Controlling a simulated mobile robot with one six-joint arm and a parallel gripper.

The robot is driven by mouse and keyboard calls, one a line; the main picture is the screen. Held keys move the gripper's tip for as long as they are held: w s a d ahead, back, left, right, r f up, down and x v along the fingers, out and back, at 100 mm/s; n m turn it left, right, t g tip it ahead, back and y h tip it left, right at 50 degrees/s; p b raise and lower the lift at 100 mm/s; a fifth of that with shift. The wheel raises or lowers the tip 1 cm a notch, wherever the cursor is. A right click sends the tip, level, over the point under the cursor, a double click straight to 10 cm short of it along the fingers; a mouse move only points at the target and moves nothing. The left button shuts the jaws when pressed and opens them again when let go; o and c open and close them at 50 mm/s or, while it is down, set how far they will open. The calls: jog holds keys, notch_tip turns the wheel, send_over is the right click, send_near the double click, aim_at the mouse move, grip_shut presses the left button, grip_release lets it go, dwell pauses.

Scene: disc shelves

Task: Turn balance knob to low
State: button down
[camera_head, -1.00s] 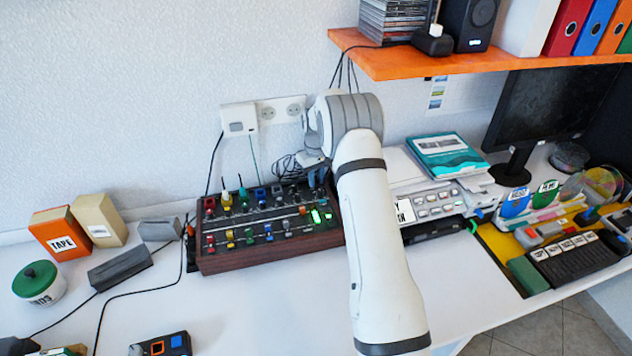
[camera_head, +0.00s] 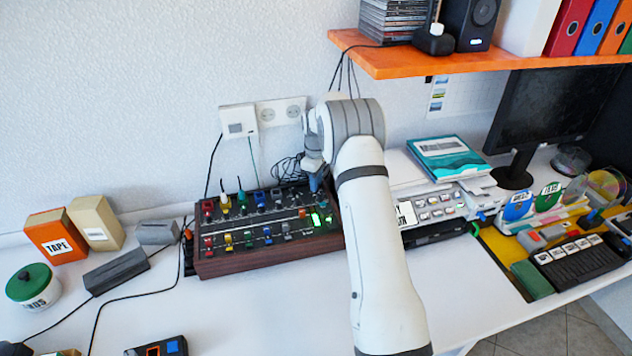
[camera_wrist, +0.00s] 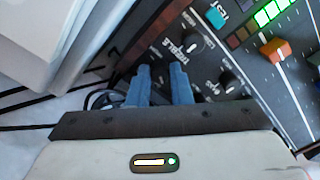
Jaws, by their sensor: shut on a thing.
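The mixer console (camera_head: 270,259) has a dark wooden case, rows of coloured knobs and lit green level lights. My gripper (camera_head: 317,183) points down at its back right corner. In the wrist view, the blue fingers of my gripper (camera_wrist: 160,88) are shut on a small knob at the console's edge, presumably the balance knob. The knob itself and its label are hidden between and under the fingers, so its setting cannot be told. A black treble knob (camera_wrist: 193,43) and a black bass knob (camera_wrist: 228,82) stand just right of the fingers.
An orange slider (camera_wrist: 274,50) and green level lights (camera_wrist: 272,12) lie farther right on the panel. A grey device with several buttons (camera_head: 436,208) stands right of the console. An orange shelf (camera_head: 430,59) hangs above.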

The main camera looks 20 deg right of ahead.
dwell(0.3)
jog(key=c, duration=1.3)
grip_release()
jog(key=shift+r, duration=0.1)
jog(key=shift+m, duration=0.3)
